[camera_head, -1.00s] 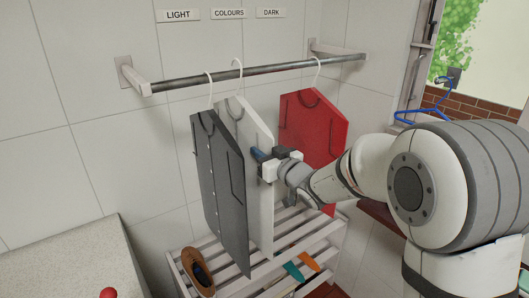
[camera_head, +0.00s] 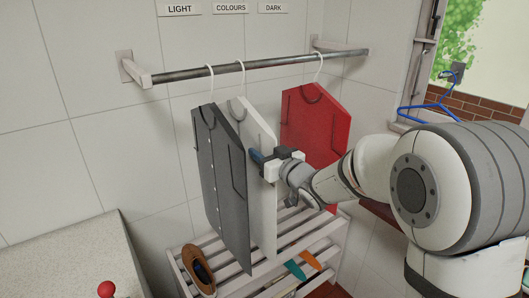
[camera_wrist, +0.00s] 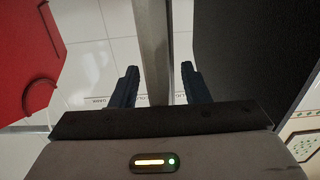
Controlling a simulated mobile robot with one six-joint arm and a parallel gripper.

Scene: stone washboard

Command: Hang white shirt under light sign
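The white shirt (camera_head: 263,190) hangs from the rail (camera_head: 190,75) by a white hanger, between the dark grey shirt (camera_head: 222,190) on its left and the red shirt (camera_head: 318,125) on its right. The grey shirt hides part of it. The LIGHT sign (camera_head: 180,9) is on the wall above the rail's left part; the white shirt's hook is right of it in the picture. My gripper (camera_head: 262,163) is at the white shirt's near edge. In the wrist view, my gripper's fingers (camera_wrist: 159,85) stand apart on either side of that edge (camera_wrist: 154,40), with gaps showing.
The COLOURS sign (camera_head: 231,7) and DARK sign (camera_head: 273,7) are further right on the wall. A slatted rack (camera_head: 330,238) stands below the shirts, holding a brown shoe (camera_head: 197,268). A blue hanger (camera_head: 425,108) hangs at right. A speckled counter (camera_head: 65,262) is at lower left.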

